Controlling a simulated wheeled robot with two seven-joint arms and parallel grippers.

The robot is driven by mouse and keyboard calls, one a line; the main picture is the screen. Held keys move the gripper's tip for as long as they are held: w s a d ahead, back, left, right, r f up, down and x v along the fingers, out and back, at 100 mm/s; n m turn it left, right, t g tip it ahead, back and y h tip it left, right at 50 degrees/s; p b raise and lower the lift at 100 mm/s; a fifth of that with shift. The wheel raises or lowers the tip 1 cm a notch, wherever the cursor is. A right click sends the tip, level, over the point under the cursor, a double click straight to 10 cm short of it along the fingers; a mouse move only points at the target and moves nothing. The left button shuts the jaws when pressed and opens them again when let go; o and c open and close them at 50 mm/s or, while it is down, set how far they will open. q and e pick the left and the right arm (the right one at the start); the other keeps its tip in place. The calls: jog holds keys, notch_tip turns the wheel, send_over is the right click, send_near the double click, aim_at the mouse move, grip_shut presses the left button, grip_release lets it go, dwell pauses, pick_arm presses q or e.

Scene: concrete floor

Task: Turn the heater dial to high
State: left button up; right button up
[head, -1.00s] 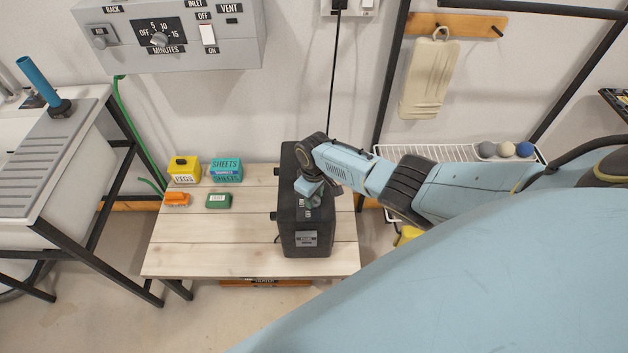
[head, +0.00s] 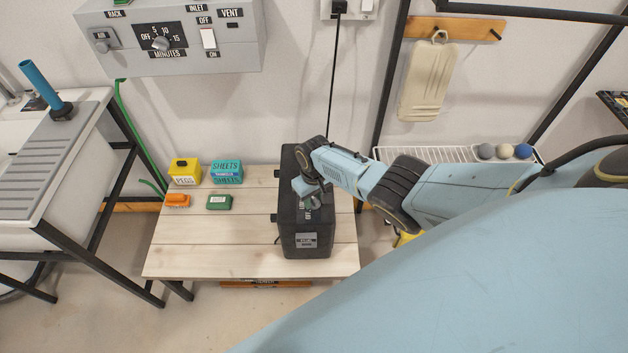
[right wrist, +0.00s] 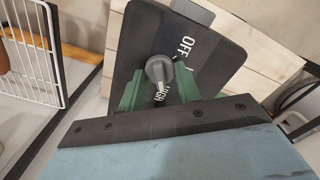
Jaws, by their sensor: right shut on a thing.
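The heater is a black box (head: 303,235) standing on the wooden table. Its grey dial (right wrist: 160,70) shows in the right wrist view on the dark top panel, with OFF above right and HIGH just below it. The dial's lower edge has a pale mark that seems to face HIGH, though this is small. My right gripper (head: 312,203) is over the heater's top. In the right wrist view its green fingers (right wrist: 158,84) lie on either side of the dial, shut on it. My left gripper is out of view.
A yellow pegs box (head: 185,172), a teal sheets box (head: 227,172), an orange brush (head: 177,200) and a green block (head: 219,202) sit on the table's left. A grey control box (head: 180,40) hangs above. A white wire rack (head: 430,154) stands at right.

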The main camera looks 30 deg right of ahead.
aim_at(314, 199)
jog(key=o, duration=1)
jog(key=shift+c, duration=0.2)
jog(key=shift+r, duration=0.1)
notch_tip(314, 199, up, 13)
jog(key=p, duration=0.6)
jog(key=shift+r, duration=0.1)
